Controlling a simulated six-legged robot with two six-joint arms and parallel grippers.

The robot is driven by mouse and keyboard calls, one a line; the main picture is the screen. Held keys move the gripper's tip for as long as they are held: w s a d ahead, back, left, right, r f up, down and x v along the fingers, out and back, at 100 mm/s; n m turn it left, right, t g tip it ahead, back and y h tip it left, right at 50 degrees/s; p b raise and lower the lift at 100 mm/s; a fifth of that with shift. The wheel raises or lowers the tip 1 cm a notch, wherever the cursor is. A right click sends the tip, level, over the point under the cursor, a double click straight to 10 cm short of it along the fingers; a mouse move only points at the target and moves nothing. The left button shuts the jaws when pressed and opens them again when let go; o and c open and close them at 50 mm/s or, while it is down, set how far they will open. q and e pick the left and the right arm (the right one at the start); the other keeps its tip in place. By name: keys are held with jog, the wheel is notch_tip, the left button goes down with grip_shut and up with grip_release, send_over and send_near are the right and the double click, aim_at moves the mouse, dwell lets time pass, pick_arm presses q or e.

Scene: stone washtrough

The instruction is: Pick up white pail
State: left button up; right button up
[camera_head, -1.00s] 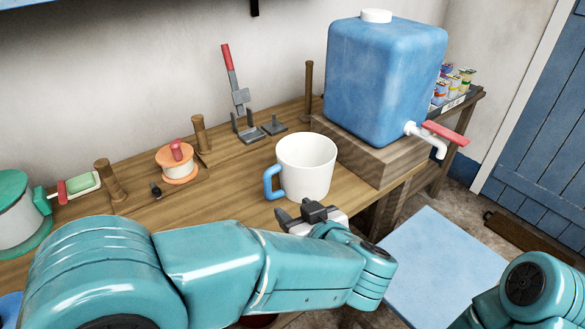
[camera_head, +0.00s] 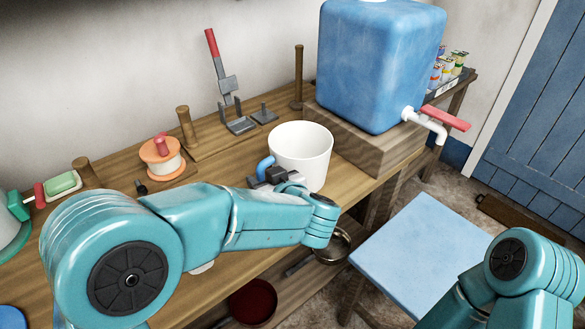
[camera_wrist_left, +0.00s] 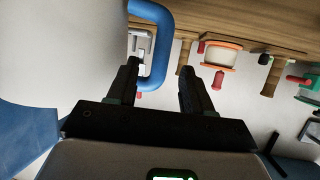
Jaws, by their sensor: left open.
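The white pail (camera_head: 305,150) stands upright on the wooden bench, its blue handle (camera_head: 264,168) on its left side. My left gripper (camera_head: 268,180) is at the handle, partly covering it and the pail's lower left side. In the left wrist view the pail (camera_wrist_left: 60,50) fills the upper left. There the open fingers of my left gripper (camera_wrist_left: 159,68) show on either side of the handle's outer bar (camera_wrist_left: 163,45). I cannot tell whether a finger touches it. My right gripper is out of view; only part of that arm shows at the lower right.
A blue water tank (camera_head: 380,65) with a red-handled tap (camera_head: 440,118) stands on a wooden block right behind the pail. An orange spool (camera_head: 162,158), wooden pegs and a red-handled lever (camera_head: 222,75) stand to the left. A blue stool (camera_head: 415,255) is at front right.

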pick_arm(q)
jog(key=x, duration=0.2)
jog(key=b+x, duration=0.1)
jog(key=x, duration=0.2)
jog(key=shift+w+a+f, duration=0.15)
jog(key=shift+f, duration=0.3)
jog(key=shift+r, duration=0.15)
jog(key=shift+c, duration=0.7)
grip_shut()
